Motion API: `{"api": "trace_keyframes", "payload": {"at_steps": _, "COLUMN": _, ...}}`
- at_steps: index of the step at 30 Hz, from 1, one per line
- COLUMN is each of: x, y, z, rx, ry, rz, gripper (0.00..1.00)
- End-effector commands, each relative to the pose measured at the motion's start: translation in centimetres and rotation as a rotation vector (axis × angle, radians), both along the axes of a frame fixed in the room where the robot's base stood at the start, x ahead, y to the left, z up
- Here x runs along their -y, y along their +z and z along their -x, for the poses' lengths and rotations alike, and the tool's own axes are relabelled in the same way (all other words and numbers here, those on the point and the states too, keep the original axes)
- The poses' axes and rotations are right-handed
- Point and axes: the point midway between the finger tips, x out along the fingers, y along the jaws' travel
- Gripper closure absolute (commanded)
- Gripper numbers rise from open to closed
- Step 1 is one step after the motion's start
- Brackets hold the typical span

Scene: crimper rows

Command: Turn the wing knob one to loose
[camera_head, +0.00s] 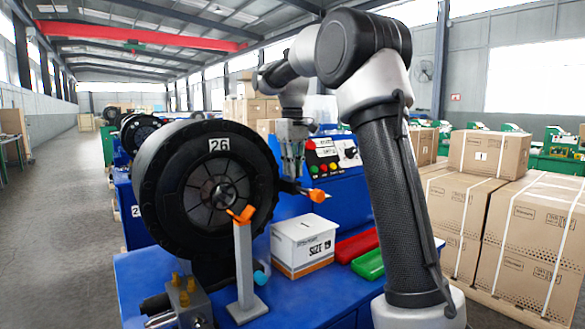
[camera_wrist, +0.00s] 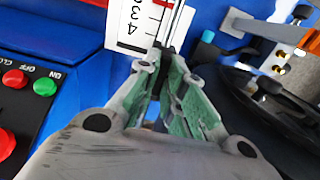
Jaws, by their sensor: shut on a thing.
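My gripper (camera_head: 292,172) points down beside the right side of the black crimper head in the head view. In the wrist view my gripper (camera_wrist: 165,68) has its green-lined fingers closed together on a small dark piece, the wing knob (camera_wrist: 163,58), close to bright metal rods. The fingers hide most of the knob, so its turn angle cannot be told. A white scale plate (camera_wrist: 128,22) with numbers and red marks lies just behind the fingertips. The knob itself cannot be made out in the head view.
The black crimper head marked 26 (camera_head: 208,190) stands left of my gripper. A button panel (camera_head: 333,157) is behind and right. An orange-tipped lever (camera_head: 312,194) sticks out below my gripper. A white box (camera_head: 303,245) and red (camera_head: 356,246) and green (camera_head: 368,264) trays are on the blue bench.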

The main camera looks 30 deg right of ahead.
Motion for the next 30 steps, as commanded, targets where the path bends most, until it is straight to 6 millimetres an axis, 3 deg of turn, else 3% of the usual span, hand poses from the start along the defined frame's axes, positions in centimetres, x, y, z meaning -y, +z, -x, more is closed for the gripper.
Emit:
{"api": "trace_keyframes", "payload": {"at_steps": 1, "x": 0.0, "y": 0.2, "z": -0.1, "rx": 0.005, "ry": 0.001, "rz": 0.001, "gripper": 0.84}}
{"api": "trace_keyframes", "payload": {"at_steps": 4, "x": 0.0, "y": 0.1, "z": -0.1, "rx": 0.004, "ry": 0.001, "rz": 0.001, "gripper": 0.68}}
{"api": "trace_keyframes", "payload": {"at_steps": 16, "x": 0.0, "y": 0.8, "z": -0.1, "rx": 0.004, "ry": 0.000, "rz": 0.000, "gripper": 0.68}}
{"api": "trace_keyframes", "payload": {"at_steps": 30, "x": 0.0, "y": 10.2, "z": -0.1, "rx": 0.005, "ry": 0.000, "rz": 0.001, "gripper": 0.68}}
